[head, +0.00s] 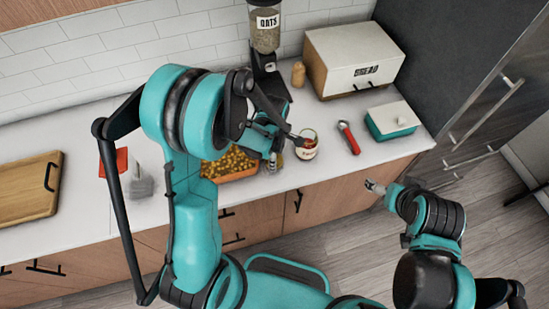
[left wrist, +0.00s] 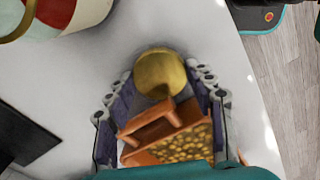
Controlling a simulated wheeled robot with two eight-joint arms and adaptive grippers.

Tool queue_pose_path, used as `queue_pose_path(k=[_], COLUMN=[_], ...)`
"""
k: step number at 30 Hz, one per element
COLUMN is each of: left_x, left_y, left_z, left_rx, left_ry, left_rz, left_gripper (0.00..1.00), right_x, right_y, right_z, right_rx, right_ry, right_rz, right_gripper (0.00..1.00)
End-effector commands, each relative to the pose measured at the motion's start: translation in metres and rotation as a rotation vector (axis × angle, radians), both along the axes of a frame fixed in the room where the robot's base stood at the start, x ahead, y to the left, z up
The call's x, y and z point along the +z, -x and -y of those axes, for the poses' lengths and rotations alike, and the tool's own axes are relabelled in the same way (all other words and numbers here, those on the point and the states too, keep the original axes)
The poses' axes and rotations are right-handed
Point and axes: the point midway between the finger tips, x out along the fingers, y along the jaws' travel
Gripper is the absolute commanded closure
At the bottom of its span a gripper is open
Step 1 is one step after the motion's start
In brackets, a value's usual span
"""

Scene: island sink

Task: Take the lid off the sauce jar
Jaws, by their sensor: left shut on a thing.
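The sauce jar (head: 306,150) stands on the white counter, with a pale label and a red top opening that looks uncovered. Part of the jar (left wrist: 75,14) shows at the upper left of the left wrist view. My left gripper (head: 275,160) is beside the jar, to its left. In the left wrist view the gripper (left wrist: 160,82) is shut on a round gold lid (left wrist: 160,70), apart from the jar. Whether the lid touches the counter, I cannot tell. My right gripper (head: 375,187) is off the counter's front edge; its jaws are too small to read.
An orange dish (head: 232,178) of yellow pieces sits under my left arm; it also shows beyond the fingers (left wrist: 165,120). A red-handled tool (head: 348,137), a teal butter dish (head: 392,120) and a bread box (head: 350,60) are right of the jar. A cutting board (head: 30,188) lies at the far left.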

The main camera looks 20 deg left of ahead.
Motion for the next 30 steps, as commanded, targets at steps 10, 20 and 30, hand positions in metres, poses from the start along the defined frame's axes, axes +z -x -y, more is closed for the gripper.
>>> queue_pose_path(k=[10,20,30], left_x=[-0.008,-0.008,0.016], left_y=[0.002,0.002,0.003], left_z=[0.002,0.002,0.002], left_rx=[-0.002,-0.002,-0.002], left_ry=[0.0,0.0,0.0], left_rz=[-0.001,-0.001,0.0], left_gripper=[0.81,0.26,0.26], right_x=[-0.005,-0.005,0.005], right_y=[0.0,0.0,0.0], right_z=[0.0,0.0,0.0], right_rx=[0.0,0.0,0.0], right_ry=[0.0,0.0,0.0], right_rz=[0.0,0.0,0.0], right_gripper=[0.17,0.17,0.17])
